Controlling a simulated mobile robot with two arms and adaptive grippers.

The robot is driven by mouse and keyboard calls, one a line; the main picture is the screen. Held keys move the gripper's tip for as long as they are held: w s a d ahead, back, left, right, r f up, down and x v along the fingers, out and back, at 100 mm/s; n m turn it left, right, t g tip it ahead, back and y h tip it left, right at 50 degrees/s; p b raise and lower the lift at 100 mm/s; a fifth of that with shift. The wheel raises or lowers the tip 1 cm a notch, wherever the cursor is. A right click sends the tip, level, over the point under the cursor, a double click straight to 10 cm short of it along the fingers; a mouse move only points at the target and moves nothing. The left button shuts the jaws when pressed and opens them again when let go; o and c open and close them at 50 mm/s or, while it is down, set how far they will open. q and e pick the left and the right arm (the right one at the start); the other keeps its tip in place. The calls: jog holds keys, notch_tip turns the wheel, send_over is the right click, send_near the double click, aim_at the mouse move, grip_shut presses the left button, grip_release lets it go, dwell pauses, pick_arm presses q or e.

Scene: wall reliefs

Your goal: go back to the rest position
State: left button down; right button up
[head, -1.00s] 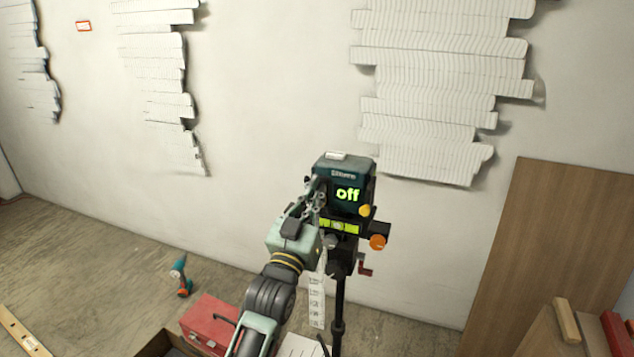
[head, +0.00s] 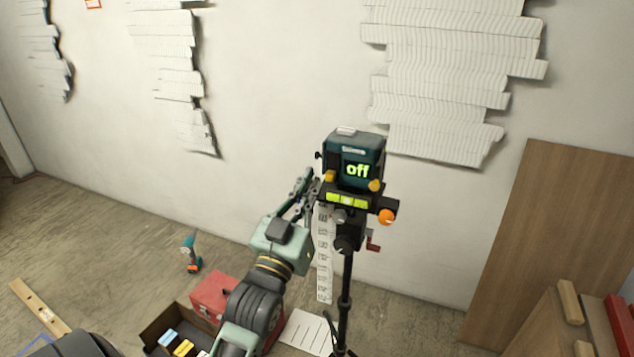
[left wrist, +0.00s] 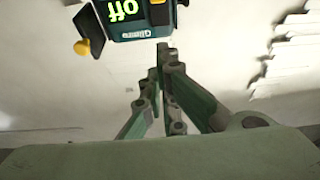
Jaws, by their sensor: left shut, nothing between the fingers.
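My left gripper (head: 306,190) is shut and empty, just left of a dark teal laser level (head: 357,150) in the head view. The level's screen reads "off", and it stands on a black tripod (head: 345,290). In the left wrist view my left gripper (left wrist: 162,75) has its fingers together, and the level (left wrist: 128,20) appears upside down beyond them at the top. I cannot tell the exact gap between the fingers and the level. My right gripper is not in view.
A red toolbox (head: 212,293), an open box (head: 160,325) with small items, a drill (head: 191,255) and a wooden spirit level (head: 40,306) are on the floor. A wood panel (head: 545,240) leans at right. White reliefs (head: 450,75) hang on the wall. Floor beside the drill is clear.

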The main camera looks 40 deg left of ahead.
pick_arm(q)
jog(key=shift+s, duration=0.1)
dwell(0.5)
